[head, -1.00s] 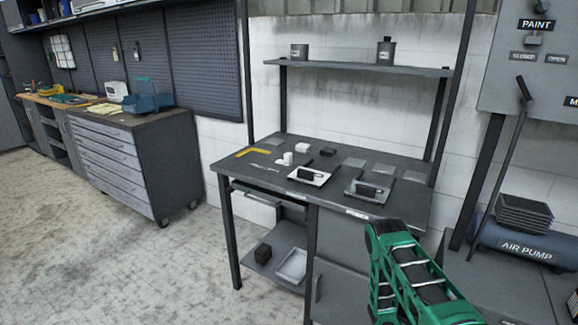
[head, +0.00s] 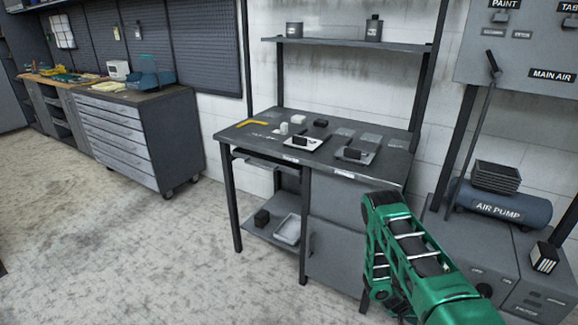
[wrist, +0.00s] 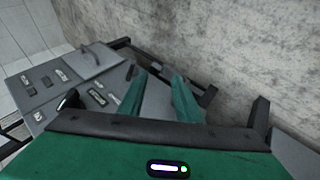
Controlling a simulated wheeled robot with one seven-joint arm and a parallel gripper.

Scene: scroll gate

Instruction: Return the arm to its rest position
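My green arm (head: 420,262) is folded at the lower right of the head view, in front of the workbench. My gripper (wrist: 160,80) shows in the wrist view as two green fingers. They are apart, with nothing visible between them. It is over the grey bench and cabinet area, near a wall, and touches nothing that I can see. In the head view I cannot make out the fingertips.
A grey cabinet (head: 490,275) and a blue air pump (head: 503,207) stand at right. Open floor (head: 120,250) lies at left.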

